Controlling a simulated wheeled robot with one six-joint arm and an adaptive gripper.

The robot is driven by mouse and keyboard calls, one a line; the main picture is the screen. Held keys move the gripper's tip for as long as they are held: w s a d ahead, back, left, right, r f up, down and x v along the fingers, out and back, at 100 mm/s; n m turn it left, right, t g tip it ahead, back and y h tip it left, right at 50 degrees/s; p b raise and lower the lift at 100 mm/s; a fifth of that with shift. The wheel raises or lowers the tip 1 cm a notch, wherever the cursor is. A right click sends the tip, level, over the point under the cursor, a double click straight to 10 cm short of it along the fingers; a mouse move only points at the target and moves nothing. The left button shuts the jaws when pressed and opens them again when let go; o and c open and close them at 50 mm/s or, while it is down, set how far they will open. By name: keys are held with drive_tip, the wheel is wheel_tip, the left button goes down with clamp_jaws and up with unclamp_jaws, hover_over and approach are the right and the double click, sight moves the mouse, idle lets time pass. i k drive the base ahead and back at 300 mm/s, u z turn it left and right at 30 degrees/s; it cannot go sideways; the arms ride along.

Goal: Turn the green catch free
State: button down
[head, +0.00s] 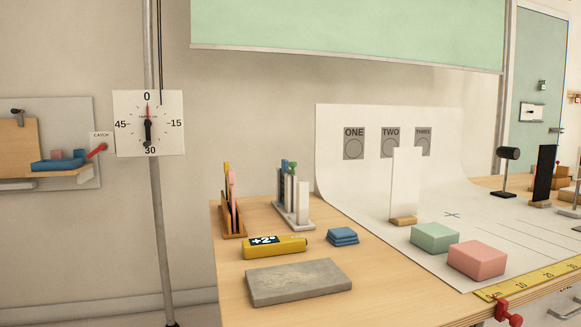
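A red catch lever (97,150) shows at the left under a small white label reading CATCH (101,136). It sits at the right end of a wooden shelf (75,175) on a grey wall panel (85,112), tilted up to the right. I see no catch that is clearly green in the head view. My gripper is not in view.
A pole (159,220) with a clock-like dial (149,123) stands right of the panel. A wooden table (228,270) holds a grey slab (298,282), a yellow level (274,247), green (434,236) and pink (477,258) blocks, and racks. Floor at lower left looks clear.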

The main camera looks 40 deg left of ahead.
sight(292, 165)
drive_tip(key=u, duration=1)
